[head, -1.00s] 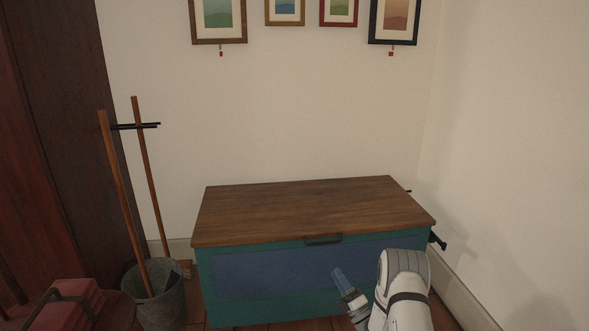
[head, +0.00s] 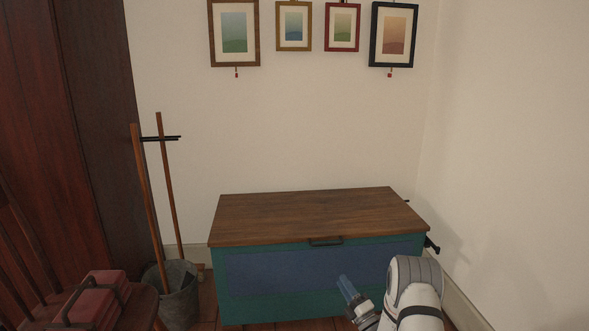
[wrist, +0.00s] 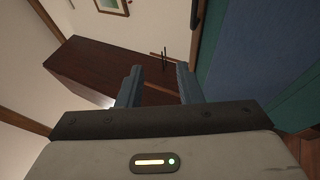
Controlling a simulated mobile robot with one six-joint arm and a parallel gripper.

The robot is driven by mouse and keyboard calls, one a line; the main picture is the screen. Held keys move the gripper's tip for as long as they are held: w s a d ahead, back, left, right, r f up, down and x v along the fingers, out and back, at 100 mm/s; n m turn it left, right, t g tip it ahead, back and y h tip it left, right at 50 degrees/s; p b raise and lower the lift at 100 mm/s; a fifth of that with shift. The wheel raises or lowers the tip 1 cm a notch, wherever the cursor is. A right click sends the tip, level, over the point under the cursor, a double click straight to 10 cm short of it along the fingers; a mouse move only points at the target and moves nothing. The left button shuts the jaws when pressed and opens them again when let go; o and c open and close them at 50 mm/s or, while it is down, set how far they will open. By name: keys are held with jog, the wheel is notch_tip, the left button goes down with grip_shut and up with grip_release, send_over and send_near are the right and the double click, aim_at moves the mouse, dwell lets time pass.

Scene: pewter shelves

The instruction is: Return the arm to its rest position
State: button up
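My gripper (head: 349,288) is at the lower right of the head view, in front of the chest, with my white arm bent beside it. In the wrist view its two blue-grey fingers (wrist: 158,88) stand apart with nothing between them. The chest (head: 330,285) has a brown wooden lid, which is down, and a teal body with a blue front panel. Its teal and blue front also fills the right side of the wrist view (wrist: 250,60). Whether the gripper touches the chest cannot be told; it seems apart from it.
A metal bucket (head: 178,297) holding wooden poles stands left of the chest. A chair with a red box (head: 98,300) is at the lower left, by a dark red cabinet (head: 40,130). Framed pictures (head: 234,34) hang on the back wall. A wall closes the right side.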

notch_tip(320, 180, up, 34)
jog(key=s+d+m+g+h+p, duration=0.2)
jog(key=m+g+h+p, duration=0.4)
jog(key=m+h+p, duration=0.85)
jog(key=s+r+m+g+y+p, duration=0.2)
jog(key=s+r+m+g+p, duration=0.4)
jog(key=s+r+p, duration=1)
jog(key=s+a+r+m+g+p, duration=0.1)
jog(key=s+r+m+g+p, duration=0.1)
jog(key=s, duration=0.9)
jog(key=s+a+r+m+g+p, duration=0.1)
jog(key=s+r+m+g+p, duration=0.1)
jog(key=s, duration=1)
jog(key=shift+a+r+m+g+p, duration=0.25)
jog(key=shift+r+m+g+p, duration=0.25)
jog(key=shift+r+m, duration=0.45)
jog(key=shift+s+y, duration=0.1)
jog(key=shift+y, duration=0.15)
